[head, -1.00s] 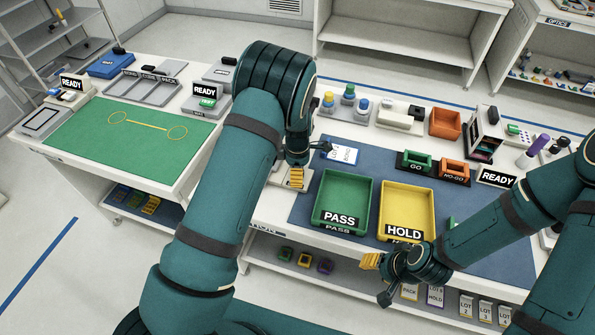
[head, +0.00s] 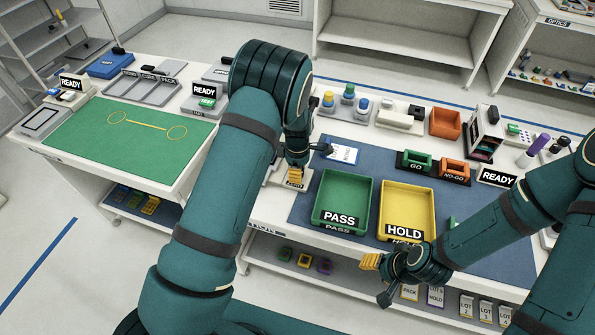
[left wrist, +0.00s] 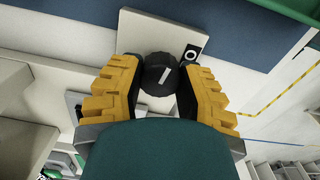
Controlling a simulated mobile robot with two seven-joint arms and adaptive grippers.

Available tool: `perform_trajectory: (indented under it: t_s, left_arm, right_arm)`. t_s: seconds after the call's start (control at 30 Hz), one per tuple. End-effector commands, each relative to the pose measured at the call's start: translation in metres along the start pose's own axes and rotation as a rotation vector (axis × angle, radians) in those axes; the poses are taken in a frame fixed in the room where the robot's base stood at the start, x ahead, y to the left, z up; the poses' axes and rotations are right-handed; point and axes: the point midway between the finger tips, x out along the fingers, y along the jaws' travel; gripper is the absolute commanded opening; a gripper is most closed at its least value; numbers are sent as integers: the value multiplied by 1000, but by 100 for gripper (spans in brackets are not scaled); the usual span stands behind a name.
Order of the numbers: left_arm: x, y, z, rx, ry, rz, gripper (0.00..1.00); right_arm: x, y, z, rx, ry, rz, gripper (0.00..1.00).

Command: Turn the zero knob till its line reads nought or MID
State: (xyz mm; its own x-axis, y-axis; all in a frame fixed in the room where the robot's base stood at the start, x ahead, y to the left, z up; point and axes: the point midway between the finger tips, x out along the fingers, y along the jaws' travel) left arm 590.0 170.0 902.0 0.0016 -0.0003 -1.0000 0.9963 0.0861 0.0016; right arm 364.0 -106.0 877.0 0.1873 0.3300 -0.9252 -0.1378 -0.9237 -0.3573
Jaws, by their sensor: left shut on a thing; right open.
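The zero knob (left wrist: 158,72) shows in the left wrist view as a round black knob with a short white line on top, slanted slightly off the picture's vertical. It sits on a pale plate (left wrist: 145,35) beside a small black square with a white ring (left wrist: 191,53). My left gripper (left wrist: 162,88) has its yellow, black-padded fingers closed on either side of the knob. In the head view my left gripper (head: 295,177) is low at the blue mat's left edge, and it hides the knob. My right gripper (head: 371,262) is open and empty in front of the yellow HOLD tray.
The green PASS tray (head: 316,212) and yellow HOLD tray (head: 431,205) stand on the blue mat (head: 305,205). A white card (head: 343,154) lies close right of my left gripper. GO (head: 415,163) and NO-GO (head: 453,171) bins stand behind the trays.

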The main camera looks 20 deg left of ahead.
Motion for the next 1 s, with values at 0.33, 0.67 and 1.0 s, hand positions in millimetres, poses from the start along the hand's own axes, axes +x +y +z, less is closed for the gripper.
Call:
perform_trajectory:
  t_s: [0.33,0.67,1.0]
  left_arm:
    - [3,-1,-1,308,1,-3,0]
    - [3,0,-1,622,0,-3,0]
    - [3,0,-2,945,-1,-4,0]
  right_arm:
    - [12,4,1,0,0,2,47]
    - [22,7,3,0,0,4,47]
    - [33,11,4,0,0,7,47]
